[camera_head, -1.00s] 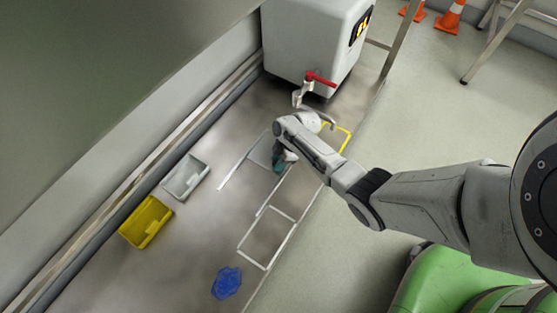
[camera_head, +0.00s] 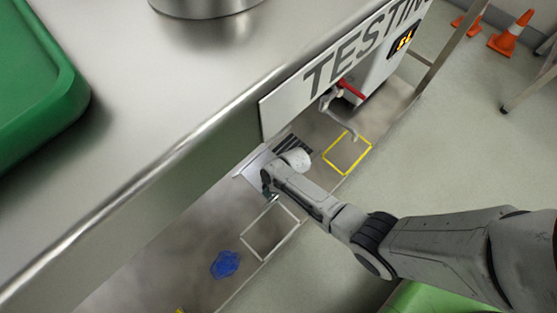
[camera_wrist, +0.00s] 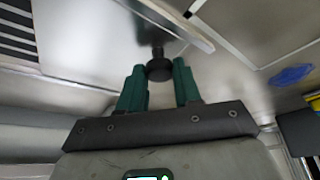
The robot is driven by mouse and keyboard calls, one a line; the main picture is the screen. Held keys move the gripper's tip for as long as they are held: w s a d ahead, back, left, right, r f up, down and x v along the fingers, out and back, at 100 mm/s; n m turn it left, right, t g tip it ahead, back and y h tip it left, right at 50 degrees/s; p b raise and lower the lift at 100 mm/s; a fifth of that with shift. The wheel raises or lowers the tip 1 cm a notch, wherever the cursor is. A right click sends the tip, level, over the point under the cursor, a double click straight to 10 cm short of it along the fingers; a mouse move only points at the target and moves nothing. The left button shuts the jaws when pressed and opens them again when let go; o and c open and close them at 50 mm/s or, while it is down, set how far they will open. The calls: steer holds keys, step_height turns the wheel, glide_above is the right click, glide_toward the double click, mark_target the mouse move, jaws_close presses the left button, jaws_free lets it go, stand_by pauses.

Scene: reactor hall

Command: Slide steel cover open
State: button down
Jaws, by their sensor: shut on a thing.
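The steel cover (camera_head: 256,163) is a flat plate on the steel bench, partly hidden by my arm in the head view. Dark slots (camera_head: 296,145) show beside it, toward the testing box. In the wrist view the plate (camera_wrist: 85,45) lies between the dark slots (camera_wrist: 16,36) at upper left and a raised pale edge. A black knob (camera_wrist: 159,70) on a short stem sits between the green fingers of my gripper (camera_wrist: 160,78), which is shut on it. In the head view my gripper (camera_head: 270,194) is at the cover's near side, its fingertips small and partly hidden.
A raised steel shelf (camera_head: 170,70) with a green tray (camera_head: 35,85) overhangs the left. A white outlined square (camera_head: 270,232), a blue patch (camera_head: 226,264) and a yellow outlined square (camera_head: 348,153) mark the bench. The white box (camera_head: 385,70) with a red-handled tap stands behind.

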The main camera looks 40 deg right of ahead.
steer(key=shift+a, duration=0.45)
steer(key=c, duration=0.8)
jaws_free()
steer(key=shift+p+v, duration=3.55)
steer(key=shift+v, duration=1.9)
